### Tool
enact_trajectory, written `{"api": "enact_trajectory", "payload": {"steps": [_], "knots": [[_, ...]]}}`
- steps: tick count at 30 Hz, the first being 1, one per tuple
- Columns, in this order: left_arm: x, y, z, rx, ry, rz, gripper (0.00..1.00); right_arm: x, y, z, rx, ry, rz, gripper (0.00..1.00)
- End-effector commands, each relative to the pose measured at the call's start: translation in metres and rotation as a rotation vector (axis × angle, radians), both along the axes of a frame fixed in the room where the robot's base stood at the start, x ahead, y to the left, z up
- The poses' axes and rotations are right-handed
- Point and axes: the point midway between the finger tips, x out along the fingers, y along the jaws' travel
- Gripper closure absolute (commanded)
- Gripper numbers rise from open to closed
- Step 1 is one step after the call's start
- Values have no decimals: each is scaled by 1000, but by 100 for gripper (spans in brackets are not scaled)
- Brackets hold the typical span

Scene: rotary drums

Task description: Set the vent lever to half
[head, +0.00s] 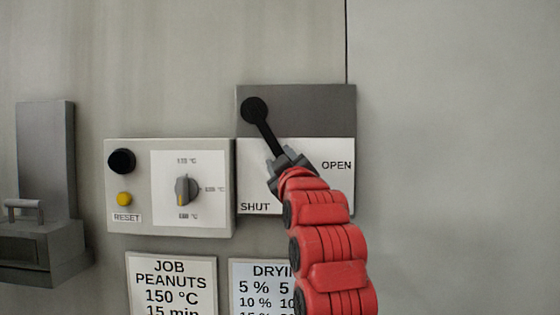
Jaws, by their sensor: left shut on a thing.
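The vent lever (265,128) is a black bar with a round black pivot at its upper left end. It is mounted on a plate (310,107) that is dark grey above and white below. The lever slants down and to the right from the pivot, pointing between the word SHUT at the lower left and the word OPEN at the right. My left gripper (286,160) is shut on the lever's lower end, which its grey fingers hide. Its red arm covers part of the plate's lower right. My right gripper is not in view.
Left of the plate is a control box (170,188) with a black button, a yellow button marked RESET and a temperature knob. Two printed cards hang below. A dark grey handled fixture (45,190) stands out at far left. The wall at right is bare.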

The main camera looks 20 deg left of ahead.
Motion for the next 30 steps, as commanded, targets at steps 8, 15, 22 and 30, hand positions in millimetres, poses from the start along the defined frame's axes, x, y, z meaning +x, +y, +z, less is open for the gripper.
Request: {"api": "enact_trajectory", "payload": {"steps": [8, 15, 22, 30], "knots": [[-1, 1, 1, 0, -2, 3, 30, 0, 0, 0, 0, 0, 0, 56], [0, 1, 0, 0, -1, 1, 26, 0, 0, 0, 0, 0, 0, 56], [-11, -7, -5, 0, -5, 1, 26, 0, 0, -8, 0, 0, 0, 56], [-63, -41, -26, 0, -5, -5, 26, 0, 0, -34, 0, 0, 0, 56]]}}
